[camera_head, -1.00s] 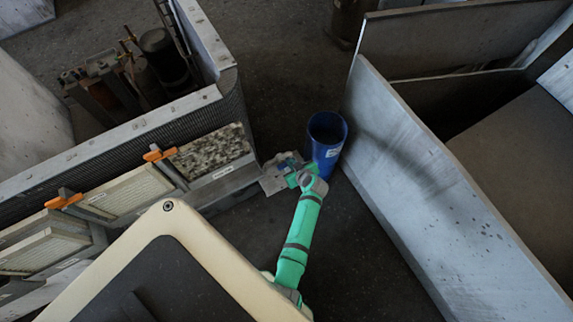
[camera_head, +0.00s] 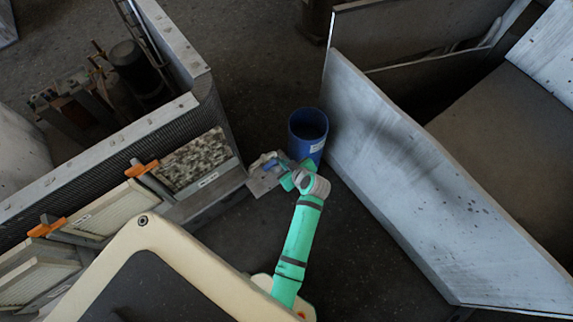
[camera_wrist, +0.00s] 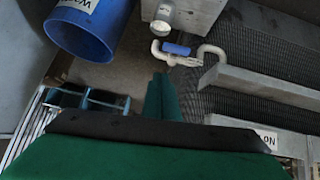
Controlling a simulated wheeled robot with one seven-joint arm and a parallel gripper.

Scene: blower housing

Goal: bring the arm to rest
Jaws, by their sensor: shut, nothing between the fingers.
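My gripper (camera_head: 285,181) is at the end of my green arm, low in the gap between the slatted housing and the pale panel, just below the blue bin in the head view. In the wrist view, its two green fingers (camera_wrist: 161,97) lie side by side, shut and empty. They point towards a pale bent pipe with a blue valve handle (camera_wrist: 176,49) on the housing and appear apart from it. The arm's lower end is partly hidden behind my cream-edged body.
The blue bin (camera_head: 308,131) stands close beside my wrist; it also shows in the wrist view (camera_wrist: 91,27). The slatted housing (camera_head: 122,141) with orange latches (camera_head: 47,228) is at left. The pale panel (camera_head: 415,185) is at right. Dark floor (camera_head: 370,265) is clear below the arm.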

